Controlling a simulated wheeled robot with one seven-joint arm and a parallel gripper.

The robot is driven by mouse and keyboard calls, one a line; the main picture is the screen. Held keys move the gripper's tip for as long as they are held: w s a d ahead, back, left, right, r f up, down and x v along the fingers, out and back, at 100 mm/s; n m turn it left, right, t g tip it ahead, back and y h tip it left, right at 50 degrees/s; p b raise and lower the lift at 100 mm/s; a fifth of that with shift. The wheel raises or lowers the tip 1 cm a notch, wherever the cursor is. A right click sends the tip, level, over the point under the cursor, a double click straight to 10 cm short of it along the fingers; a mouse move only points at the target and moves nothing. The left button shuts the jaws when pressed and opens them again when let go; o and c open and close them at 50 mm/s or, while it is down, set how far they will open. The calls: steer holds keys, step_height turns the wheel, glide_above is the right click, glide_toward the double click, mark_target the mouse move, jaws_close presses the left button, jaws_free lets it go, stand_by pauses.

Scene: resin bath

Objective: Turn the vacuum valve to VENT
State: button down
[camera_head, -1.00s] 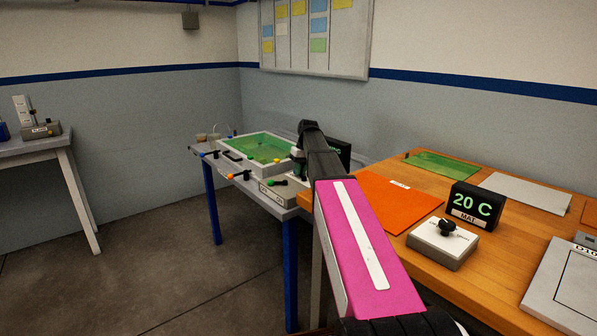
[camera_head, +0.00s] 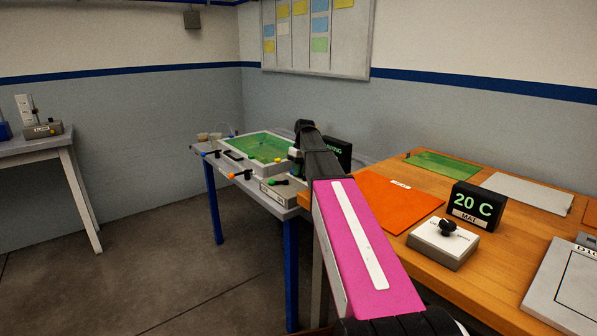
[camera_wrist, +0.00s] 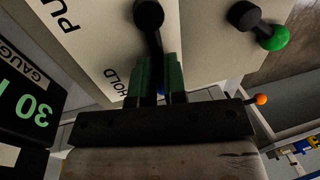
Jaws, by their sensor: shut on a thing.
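In the wrist view, the vacuum valve's black lever (camera_wrist: 153,35) stands on a pale panel (camera_wrist: 100,40) marked "PU…" and "HOLD". My gripper (camera_wrist: 160,75) has its green fingers shut on the lever's outer end. A bit of blue shows between the fingers. The lever points down in the picture, beside the word HOLD. No VENT mark can be seen. In the head view, my arm hides most of the valve, and my gripper (camera_head: 295,154) shows only in part at the far bench.
A second lever with a green knob (camera_wrist: 274,38) stands close by on the right in the wrist view. A gauge display (camera_wrist: 32,110) reading 30 is at left. In the head view, a green-filled tray (camera_head: 262,146) lies beside my gripper. A wooden table (camera_head: 390,247) is nearer.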

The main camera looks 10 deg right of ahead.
steer(key=c, duration=1.2)
jaws_free()
steer(key=shift+w+a, duration=0.1)
steer(key=shift+w, duration=0.05)
steer(key=shift+o, duration=0.2)
step_height(320, 180, up, 11)
steer(key=w+d, duration=0.1)
steer(key=d, duration=0.1)
steer(key=shift+f, duration=0.15)
steer(key=shift+a, duration=0.1)
